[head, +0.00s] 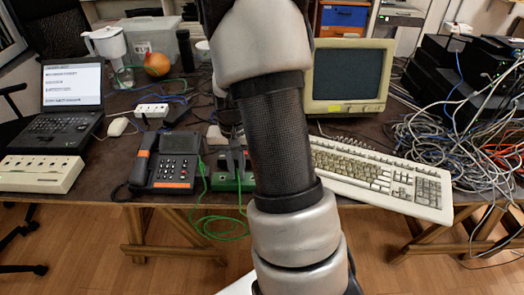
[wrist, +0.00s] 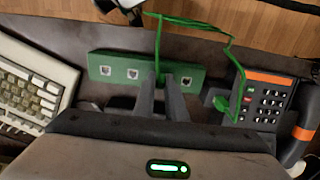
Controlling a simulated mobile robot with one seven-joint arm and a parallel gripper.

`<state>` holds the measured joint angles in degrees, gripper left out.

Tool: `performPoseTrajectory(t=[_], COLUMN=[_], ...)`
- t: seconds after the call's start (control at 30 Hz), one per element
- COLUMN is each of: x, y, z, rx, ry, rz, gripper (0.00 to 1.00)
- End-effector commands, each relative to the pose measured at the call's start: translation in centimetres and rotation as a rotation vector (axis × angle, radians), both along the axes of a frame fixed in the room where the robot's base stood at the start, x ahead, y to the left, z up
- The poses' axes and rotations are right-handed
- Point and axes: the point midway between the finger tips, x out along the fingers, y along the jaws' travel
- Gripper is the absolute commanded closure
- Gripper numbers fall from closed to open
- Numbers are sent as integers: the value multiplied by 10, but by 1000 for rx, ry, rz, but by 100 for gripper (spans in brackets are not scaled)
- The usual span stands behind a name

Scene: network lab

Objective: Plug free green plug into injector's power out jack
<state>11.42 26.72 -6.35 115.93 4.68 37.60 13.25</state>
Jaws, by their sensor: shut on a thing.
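The injector is a green box (wrist: 118,62) at the table's near edge, with several white-framed jacks in a row on its face. In the head view the injector (head: 226,184) is partly hidden behind my arm. My gripper (wrist: 160,84) is shut at the injector's face, between two visible jacks. A green cable (wrist: 158,45) runs from between its fingertips, so it holds a green plug, itself hidden by the fingers. I cannot tell whether the plug is inside a jack. The cable's other end (wrist: 232,104) is at the phone's side.
A dark desk phone (head: 175,160) stands left of the injector, and a beige keyboard (head: 380,178) lies to its right. A power strip (head: 152,110) is behind the phone. Tangled cables (head: 450,145) cover the right of the table. The green cable (head: 212,235) hangs over the front edge.

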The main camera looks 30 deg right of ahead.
Motion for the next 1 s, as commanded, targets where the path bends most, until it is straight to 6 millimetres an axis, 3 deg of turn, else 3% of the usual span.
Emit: performPoseTrajectory(t=[1.0], x=[0], y=[0], z=[38], rx=[-1], ry=[-1], rz=[0], gripper=[100])
